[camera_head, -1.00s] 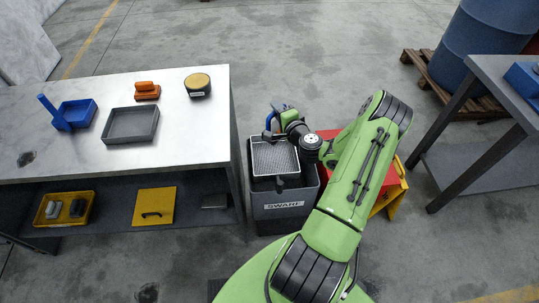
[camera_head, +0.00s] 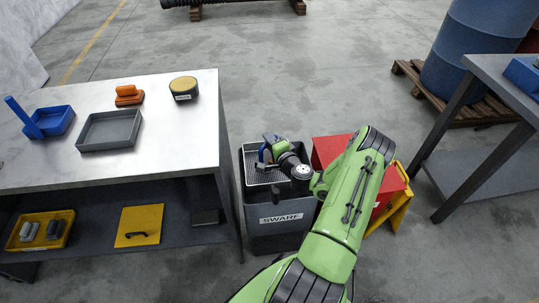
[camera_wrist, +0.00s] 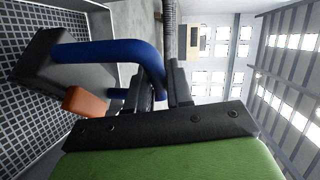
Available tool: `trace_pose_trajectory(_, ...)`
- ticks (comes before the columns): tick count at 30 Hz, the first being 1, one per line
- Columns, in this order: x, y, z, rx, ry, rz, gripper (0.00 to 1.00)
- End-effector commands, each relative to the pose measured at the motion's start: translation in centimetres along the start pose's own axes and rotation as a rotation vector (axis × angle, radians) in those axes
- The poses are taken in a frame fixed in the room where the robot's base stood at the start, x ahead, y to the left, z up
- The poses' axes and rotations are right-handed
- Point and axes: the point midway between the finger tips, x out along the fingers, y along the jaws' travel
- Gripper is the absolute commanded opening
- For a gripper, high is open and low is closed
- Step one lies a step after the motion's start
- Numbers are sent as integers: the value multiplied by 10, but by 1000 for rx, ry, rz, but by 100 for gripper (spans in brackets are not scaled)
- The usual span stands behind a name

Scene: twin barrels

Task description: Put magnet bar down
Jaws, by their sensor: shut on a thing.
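The magnet bar has a dark grey body (camera_wrist: 70,70), a blue bent handle (camera_wrist: 115,50) and an orange piece (camera_wrist: 85,101) in the wrist view. My gripper (camera_wrist: 165,90) is shut on the blue handle. In the head view, my gripper (camera_head: 272,150) is over the mesh tray (camera_head: 250,163) on top of the dark bin marked SWARF (camera_head: 265,230). The blue handle (camera_head: 262,155) shows there, with the body mostly hidden. The tray's mesh (camera_wrist: 30,115) is close to the bar in the wrist view; I cannot tell if they touch.
The bench (camera_head: 160,165) on the left holds a grey tray (camera_head: 110,130), a blue tray (camera_head: 55,121), an orange item (camera_head: 128,95) and a round yellow-topped item (camera_head: 184,88). A red box (camera_head: 335,150) stands right of the bin. Another table (camera_head: 500,80) is at right.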

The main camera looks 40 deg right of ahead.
Motion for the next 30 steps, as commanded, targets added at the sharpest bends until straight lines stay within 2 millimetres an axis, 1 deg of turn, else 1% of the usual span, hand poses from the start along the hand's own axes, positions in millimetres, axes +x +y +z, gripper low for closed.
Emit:
trace_pose_trajectory(3, 4, 22, 2, 3, 1, -1, 0)
trace_pose_trajectory(6, 6, 35, 3, 1, 2, -1, 0)
trace_pose_trajectory(12, 6, 32, 2, 0, 1, -2, 0)
trace_pose_trajectory(16, 7, 37, 3, 0, 1, -2, 0)
trace_pose_trajectory(17, 6, 37, 3, 0, 1, 1, 25)
trace_pose_trajectory(21, 6, 36, 3, 0, 1, 1, 46)
trace_pose_trajectory(30, 6, 33, 3, 0, 1, 1, 46)
